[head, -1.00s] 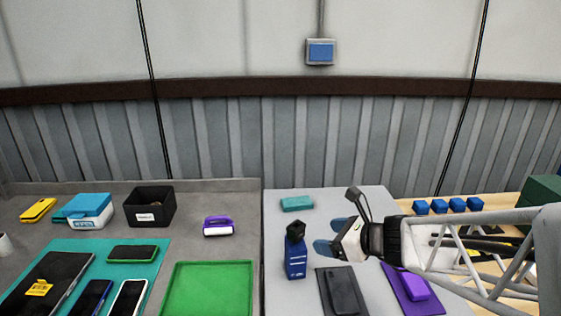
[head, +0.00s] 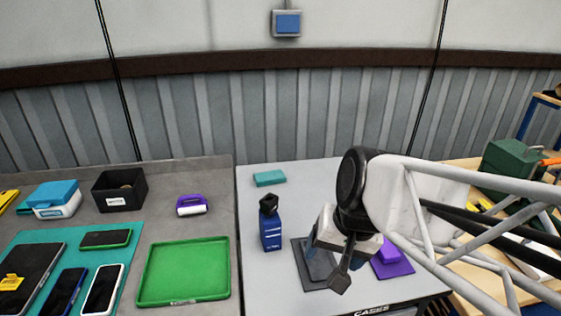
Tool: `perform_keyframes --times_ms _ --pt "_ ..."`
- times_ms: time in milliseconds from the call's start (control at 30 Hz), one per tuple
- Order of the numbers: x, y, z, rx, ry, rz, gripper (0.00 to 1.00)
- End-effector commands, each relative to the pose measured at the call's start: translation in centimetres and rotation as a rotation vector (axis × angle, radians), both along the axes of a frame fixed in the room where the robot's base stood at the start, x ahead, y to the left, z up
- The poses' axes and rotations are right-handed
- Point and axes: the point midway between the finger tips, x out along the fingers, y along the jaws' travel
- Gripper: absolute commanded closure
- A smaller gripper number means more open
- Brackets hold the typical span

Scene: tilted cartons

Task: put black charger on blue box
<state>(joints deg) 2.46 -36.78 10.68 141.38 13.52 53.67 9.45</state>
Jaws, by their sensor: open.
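The blue box (head: 271,235) stands upright on the light grey table, with small white print on its front. A small black block (head: 268,203), which looks like the black charger, rests on top of the blue box. It looks slightly tilted, and its contact with the box is hard to make out. My gripper (head: 313,238) is to the right of the blue box, apart from it, above a dark grey pad. It is open.
A teal block (head: 269,178) lies behind the blue box. A purple item (head: 389,252) on a purple pad is right of my gripper. On the left, a green tray (head: 185,297), a black bin (head: 120,190) and several phones occupy the dark grey table.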

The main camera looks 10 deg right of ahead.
Motion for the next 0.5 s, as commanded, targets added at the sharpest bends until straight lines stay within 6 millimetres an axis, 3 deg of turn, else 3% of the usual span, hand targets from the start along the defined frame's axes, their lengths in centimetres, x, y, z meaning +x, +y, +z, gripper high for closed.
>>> perform_keyframes --times_ms 200,500 --pt "-1.6 -1.8 1.0 -0.200 -0.038 0.220 0.26" --pt "-2.0 -2.4 1.2 -0.260 -0.046 0.282 0.26"
